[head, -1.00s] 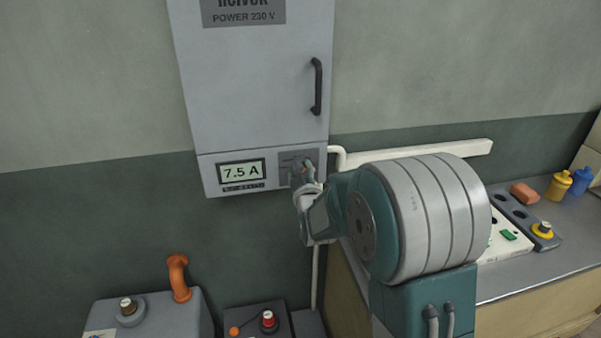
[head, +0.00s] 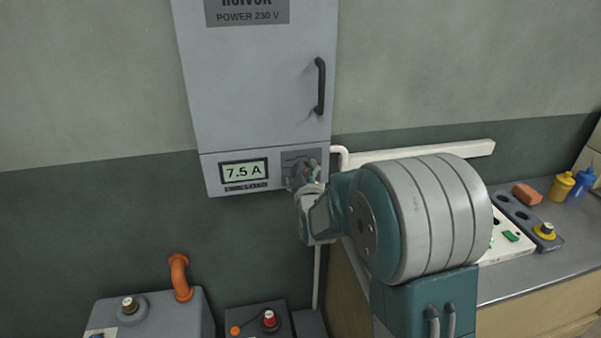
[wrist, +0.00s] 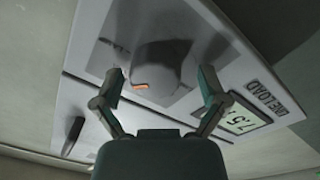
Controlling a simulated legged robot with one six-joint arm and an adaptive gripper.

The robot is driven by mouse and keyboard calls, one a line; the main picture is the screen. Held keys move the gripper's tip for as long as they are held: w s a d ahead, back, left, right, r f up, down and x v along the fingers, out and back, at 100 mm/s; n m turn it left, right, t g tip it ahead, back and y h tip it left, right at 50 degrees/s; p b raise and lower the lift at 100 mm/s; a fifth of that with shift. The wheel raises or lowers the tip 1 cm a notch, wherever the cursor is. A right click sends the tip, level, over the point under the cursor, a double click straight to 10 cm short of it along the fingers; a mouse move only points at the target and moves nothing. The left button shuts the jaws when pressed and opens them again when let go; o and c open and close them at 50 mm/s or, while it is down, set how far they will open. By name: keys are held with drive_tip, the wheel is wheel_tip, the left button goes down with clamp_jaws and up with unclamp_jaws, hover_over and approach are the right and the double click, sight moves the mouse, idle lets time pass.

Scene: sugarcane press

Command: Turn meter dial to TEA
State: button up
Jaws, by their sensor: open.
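The meter shows as a lit display (head: 244,171) reading 7.5 A, low on the grey power cabinet (head: 255,90). In the wrist view the display (wrist: 243,119) is at the right. The meter dial (wrist: 156,72) is a rounded grey knob with an orange mark, on a darker grey plate. My gripper (wrist: 158,78) is open, with one finger on each side of the dial; contact cannot be told. In the head view my gripper (head: 303,172) is at the dial plate (head: 313,156) and hides most of the dial. Dial labels are not readable.
A black door handle (head: 319,86) is above the dial. A grey box (head: 150,318) with an orange pipe (head: 180,277) stands lower left.

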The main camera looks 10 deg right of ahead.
drive_tip(key=shift+s, duration=0.1)
drive_tip(key=s, duration=1.1)
drive_tip(key=shift+s+a+f, duration=0.2)
drive_tip(key=shift+s+a, duration=0.05)
drive_tip(key=shift+s, duration=0.1)
drive_tip(key=s+r+m+g, duration=0.2)
drive_tip(key=s+m+g, duration=0.5)
drive_tip(key=s, duration=1.9)
drive_tip(key=d+g, duration=0.1)
drive_tip(key=g, duration=0.4)
drive_tip(key=shift+r+g+y, duration=0.3)
drive_tip(key=shift+r, duration=0.05)
drive_tip(key=shift+s, duration=0.1)
